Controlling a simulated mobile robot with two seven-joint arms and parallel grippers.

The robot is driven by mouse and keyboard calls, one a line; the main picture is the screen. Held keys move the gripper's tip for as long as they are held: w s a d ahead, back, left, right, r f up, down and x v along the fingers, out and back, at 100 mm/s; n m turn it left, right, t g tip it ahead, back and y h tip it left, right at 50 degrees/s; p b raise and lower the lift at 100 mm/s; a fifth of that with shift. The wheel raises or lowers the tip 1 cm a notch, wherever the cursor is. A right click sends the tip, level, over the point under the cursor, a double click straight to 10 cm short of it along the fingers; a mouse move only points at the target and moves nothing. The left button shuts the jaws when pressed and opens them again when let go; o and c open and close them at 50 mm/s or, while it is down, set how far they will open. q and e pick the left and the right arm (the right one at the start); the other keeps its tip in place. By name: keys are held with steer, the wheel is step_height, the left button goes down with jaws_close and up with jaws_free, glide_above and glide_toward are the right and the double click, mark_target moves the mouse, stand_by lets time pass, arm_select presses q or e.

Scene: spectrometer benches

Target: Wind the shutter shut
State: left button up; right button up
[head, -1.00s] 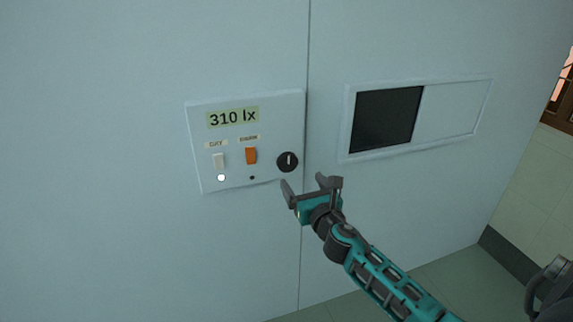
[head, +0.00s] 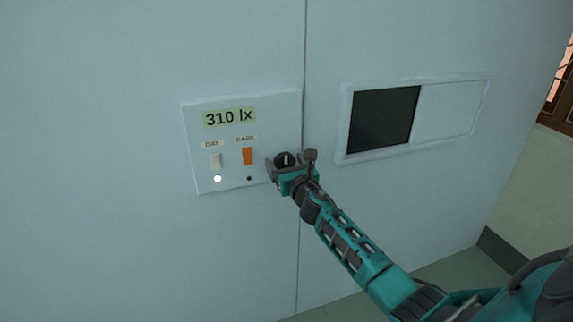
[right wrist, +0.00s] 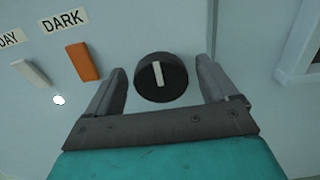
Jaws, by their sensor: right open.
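A black round knob (head: 284,160) with a white pointer line sits at the right side of a white control panel (head: 222,105). In the right wrist view the knob (right wrist: 161,77) shows between the two fingers, its line close to upright. My right gripper (head: 292,162) is open, with a finger on each side of the knob and a visible gap to each. The shutter (head: 447,109) is a pale panel covering the right part of the framed window; the left part is a dark opening (head: 384,118). My left gripper is not in view.
The panel has a display reading 310 lx (head: 229,116), a pale DAY switch (head: 215,161) with a lit white lamp below, and an orange DARK switch (head: 247,156) with a dark lamp below. A wall seam runs just right of the panel.

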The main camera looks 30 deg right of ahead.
steer(key=shift+c, duration=0.4)
steer(key=c, duration=0.9)
